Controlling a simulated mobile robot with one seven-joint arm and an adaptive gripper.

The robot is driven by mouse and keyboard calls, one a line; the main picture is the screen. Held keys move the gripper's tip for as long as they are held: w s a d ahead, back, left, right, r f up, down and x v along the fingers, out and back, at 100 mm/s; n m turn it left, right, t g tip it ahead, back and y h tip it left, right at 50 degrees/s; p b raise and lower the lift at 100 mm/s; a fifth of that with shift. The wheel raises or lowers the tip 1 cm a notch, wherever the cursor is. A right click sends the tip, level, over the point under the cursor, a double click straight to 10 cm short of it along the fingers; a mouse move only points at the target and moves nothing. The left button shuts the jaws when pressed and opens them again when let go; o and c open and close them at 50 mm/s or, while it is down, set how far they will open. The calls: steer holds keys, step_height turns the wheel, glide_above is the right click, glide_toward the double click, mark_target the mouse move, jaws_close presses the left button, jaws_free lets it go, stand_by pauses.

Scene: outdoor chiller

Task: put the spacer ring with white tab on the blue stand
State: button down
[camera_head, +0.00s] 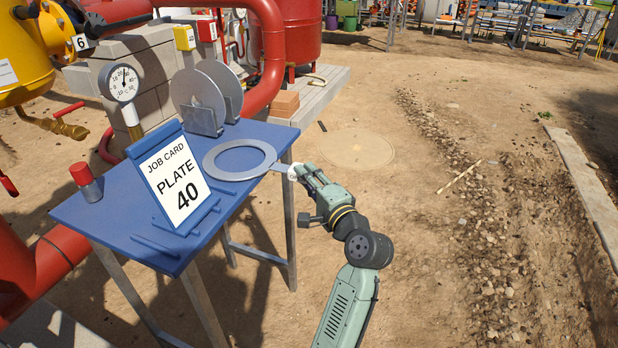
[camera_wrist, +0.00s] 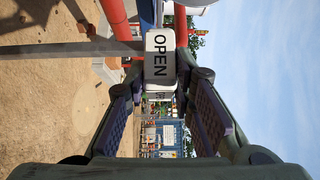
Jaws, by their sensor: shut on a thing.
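The flat grey spacer ring (camera_head: 211,160) shows over the right part of the blue table (camera_head: 105,222). I cannot tell whether it touches the table top. Its handle ends in a white tab (camera_head: 292,172), where my gripper (camera_head: 300,175) is shut on it at the table's right edge. A blue sloped stand (camera_head: 152,142) holds a card reading "JOB CARD PLATE 40", left of the ring.
Grey discs (camera_head: 197,97) stand in a rack at the table's back. A red-topped cylinder (camera_head: 86,181) stands at the left. A gauge (camera_head: 123,83), red pipes (camera_head: 272,60) and a yellow vessel (camera_head: 22,62) are behind. Bare ground lies to the right.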

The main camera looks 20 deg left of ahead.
steer(key=shift+r, duration=0.1)
steer(key=c, duration=1.3)
jaws_free()
steer(key=o, duration=0.5)
steer(key=shift+v, duration=3.55)
steer(key=shift+d, duration=0.1)
